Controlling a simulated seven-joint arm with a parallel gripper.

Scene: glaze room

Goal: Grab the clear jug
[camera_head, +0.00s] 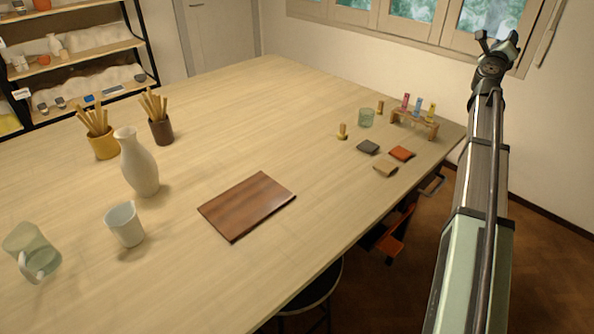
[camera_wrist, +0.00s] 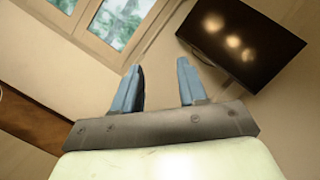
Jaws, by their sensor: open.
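The clear jug (camera_head: 30,246) is see-through with a greenish tint and a handle toward the viewer. It stands on the wooden table (camera_head: 330,200) at the near left corner of the head view. My gripper (camera_head: 497,40) is raised at the upper right of the head view, far from the jug and pointing up toward the windows. Its two fingers are apart with nothing between them, as the wrist view (camera_wrist: 158,84) also shows. The jug is not in the wrist view.
A pale cup (camera_head: 124,224) and white vase (camera_head: 139,165) stand right of the jug. Pots of sticks (camera_head: 103,146) (camera_head: 161,131) are behind. A brown board (camera_head: 247,205) lies mid-table.

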